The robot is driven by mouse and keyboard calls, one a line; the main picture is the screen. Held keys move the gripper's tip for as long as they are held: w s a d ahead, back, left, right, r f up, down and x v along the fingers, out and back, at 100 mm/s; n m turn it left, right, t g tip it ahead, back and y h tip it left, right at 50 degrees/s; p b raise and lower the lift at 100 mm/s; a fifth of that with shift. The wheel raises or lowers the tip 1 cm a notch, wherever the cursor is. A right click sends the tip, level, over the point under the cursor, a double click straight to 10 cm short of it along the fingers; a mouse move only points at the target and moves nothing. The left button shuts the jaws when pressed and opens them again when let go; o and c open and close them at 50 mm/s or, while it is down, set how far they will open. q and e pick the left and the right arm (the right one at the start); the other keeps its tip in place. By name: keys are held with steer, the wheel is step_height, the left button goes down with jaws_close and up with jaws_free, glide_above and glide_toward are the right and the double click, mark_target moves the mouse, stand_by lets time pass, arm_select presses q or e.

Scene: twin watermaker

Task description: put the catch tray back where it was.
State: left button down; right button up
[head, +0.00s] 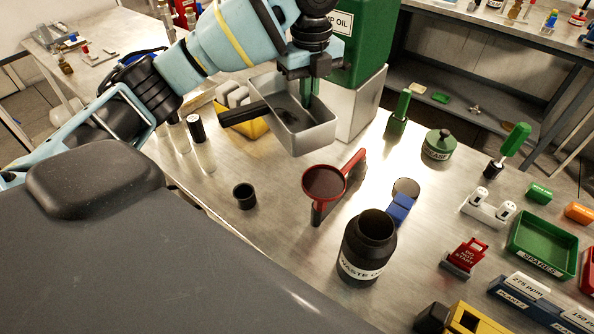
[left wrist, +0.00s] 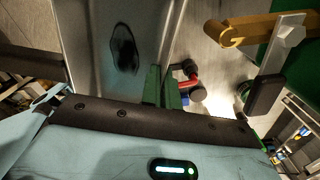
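The catch tray (head: 310,138) is an open grey metal box with a dark handle at its left and a dark oily patch inside. My left gripper (head: 309,90) reaches down from above at its far right wall. In the left wrist view its green fingers (left wrist: 163,90) sit close on both sides of the wall of the tray (left wrist: 95,45), so it looks shut on the tray. The tray seems to hang above the bench, in front of the green pump oil drum (head: 362,45) and its pale stand (head: 362,102). My right gripper is not in view.
A red funnel (head: 325,183), small black cup (head: 244,196) and black waste jar (head: 368,248) stand in front of the tray. A yellow tap (left wrist: 255,30) shows in the wrist view.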

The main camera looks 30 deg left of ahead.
arm_select(q)
steer(key=shift+s+f, duration=0.15)
steer(key=shift+f, duration=0.05)
step_height(320, 180, down, 17)
steer(key=shift+f+b, duration=0.15)
steer(key=shift+b, duration=0.5)
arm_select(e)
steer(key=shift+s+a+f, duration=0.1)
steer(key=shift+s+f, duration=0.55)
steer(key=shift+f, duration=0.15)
arm_select(q)
steer(key=shift+f, duration=0.15)
steer(key=c, duration=1.9)
jaws_free()
steer(key=shift+c, duration=0.2)
steer(key=shift+o, duration=1.3)
